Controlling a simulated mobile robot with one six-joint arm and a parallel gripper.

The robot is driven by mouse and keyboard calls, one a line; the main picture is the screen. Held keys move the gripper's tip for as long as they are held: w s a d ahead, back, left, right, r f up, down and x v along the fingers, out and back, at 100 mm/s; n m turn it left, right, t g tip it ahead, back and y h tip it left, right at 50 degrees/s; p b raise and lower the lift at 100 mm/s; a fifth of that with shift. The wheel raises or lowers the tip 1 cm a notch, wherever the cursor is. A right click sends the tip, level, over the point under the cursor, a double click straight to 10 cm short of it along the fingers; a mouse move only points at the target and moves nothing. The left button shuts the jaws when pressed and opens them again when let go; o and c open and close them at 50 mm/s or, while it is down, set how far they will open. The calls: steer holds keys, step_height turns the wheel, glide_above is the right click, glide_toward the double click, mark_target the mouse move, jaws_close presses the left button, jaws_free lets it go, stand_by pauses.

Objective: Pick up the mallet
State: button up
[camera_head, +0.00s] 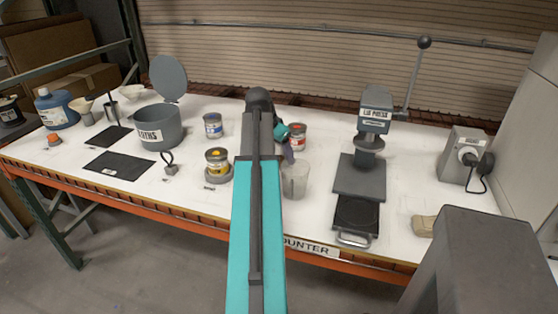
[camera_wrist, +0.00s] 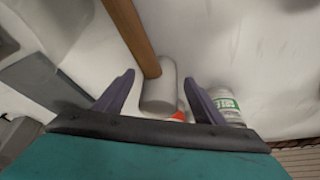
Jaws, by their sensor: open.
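The mallet shows in the wrist view, with a pale grey cylindrical head (camera_wrist: 160,92) and a brown wooden handle (camera_wrist: 131,35) running up and left out of the frame. My gripper (camera_wrist: 158,78) is open, with one dark purple finger on each side of the mallet head. A gap shows between each finger and the head; I cannot tell the height difference. In the head view my gripper (camera_head: 287,151) is partly hidden by my arm, above the counter near the red-labelled can.
A green-labelled can (camera_wrist: 227,106) is beside the right finger in the wrist view. The lid press (camera_head: 372,150) stands to the right, a grey pot (camera_head: 160,128) to the left.

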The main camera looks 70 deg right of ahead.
steer(key=shift+x, duration=0.75)
steer(key=c, duration=1.3)
